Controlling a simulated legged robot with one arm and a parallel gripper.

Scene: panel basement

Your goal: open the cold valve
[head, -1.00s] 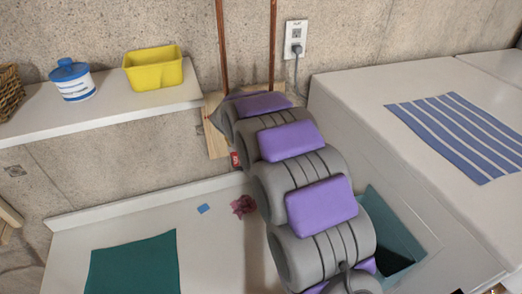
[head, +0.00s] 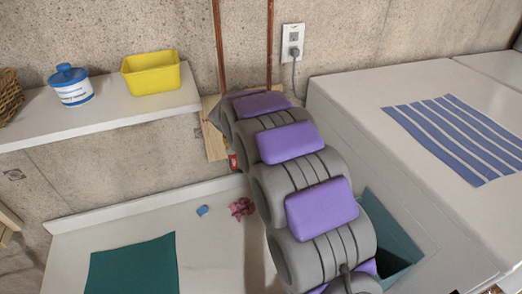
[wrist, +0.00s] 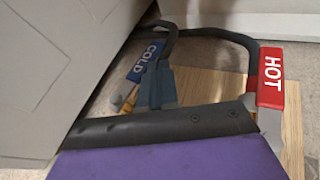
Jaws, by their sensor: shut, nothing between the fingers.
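The cold valve handle (wrist: 147,62) is blue with white COLD lettering and shows at the upper left of the wrist view. The hot valve handle (wrist: 271,76) is red with white HOT lettering, to the right. My gripper (wrist: 156,88) shows as a dark blue-grey part just below and right of the cold handle. It is shut with nothing held. Whether it touches the cold handle I cannot tell. In the head view my arm hides the gripper and the cold valve; only a small red bit (head: 234,162) shows beside the arm.
A wooden board (head: 214,142) stands behind the valves, below two copper pipes (head: 219,45). A white shelf (head: 110,122) holds a yellow tub (head: 151,72) and a blue-lidded jar (head: 71,85). A white appliance (head: 350,90) stands right of my arm.

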